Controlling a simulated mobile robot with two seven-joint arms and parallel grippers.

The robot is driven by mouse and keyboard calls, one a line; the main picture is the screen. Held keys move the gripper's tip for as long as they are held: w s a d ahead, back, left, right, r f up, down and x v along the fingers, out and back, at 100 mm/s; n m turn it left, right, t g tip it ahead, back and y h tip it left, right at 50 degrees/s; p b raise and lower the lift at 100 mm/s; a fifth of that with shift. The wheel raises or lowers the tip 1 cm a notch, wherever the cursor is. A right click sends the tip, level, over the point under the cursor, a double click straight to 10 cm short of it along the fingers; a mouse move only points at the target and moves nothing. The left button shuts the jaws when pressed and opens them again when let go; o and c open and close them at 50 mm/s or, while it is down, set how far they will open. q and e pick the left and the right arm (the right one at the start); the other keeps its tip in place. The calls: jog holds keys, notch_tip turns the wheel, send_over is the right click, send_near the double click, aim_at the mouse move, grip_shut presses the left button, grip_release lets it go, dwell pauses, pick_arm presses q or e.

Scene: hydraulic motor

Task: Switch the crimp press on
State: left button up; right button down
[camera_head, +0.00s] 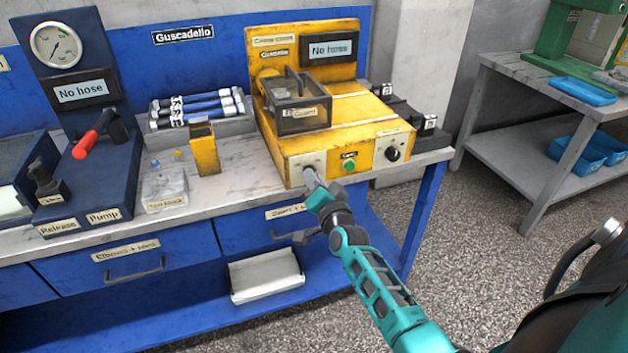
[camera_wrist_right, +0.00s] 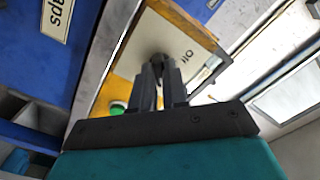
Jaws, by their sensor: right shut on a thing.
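The yellow crimp press (camera_head: 335,135) stands at the right end of the blue workbench, with a black "No hose" display on its back plate. Its front has a pale panel at the left, a green button (camera_head: 349,166) in the middle and a black knob (camera_head: 393,153) at the right. My right gripper (camera_head: 311,178) reaches the pale panel. In the right wrist view its fingers (camera_wrist_right: 159,80) are shut on a small dark switch (camera_wrist_right: 160,60) on the pale plate. The fingers hide most of the switch, so its position cannot be told. My left gripper is out of view.
A guard box (camera_head: 300,108) sits on the press. A hose rack (camera_head: 205,118), a yellow holder (camera_head: 204,148) and the pump unit (camera_head: 85,165) with its red lever stand to the left. A white tray (camera_head: 266,275) lies on the lower shelf. Floor at right is clear.

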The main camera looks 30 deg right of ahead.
jog(key=c, duration=1.1)
grip_release()
jog(key=shift+c, duration=0.2)
jog(key=p+v, duration=0.1)
jog(key=v, duration=1.2)
jog(key=s+a+f+n+g+y, duration=0.6)
jog(key=s+a+f+n, duration=0.5)
jog(key=a+n, duration=0.3)
jog(key=shift+s+g, duration=0.3)
jog(key=shift+s, duration=0.4)
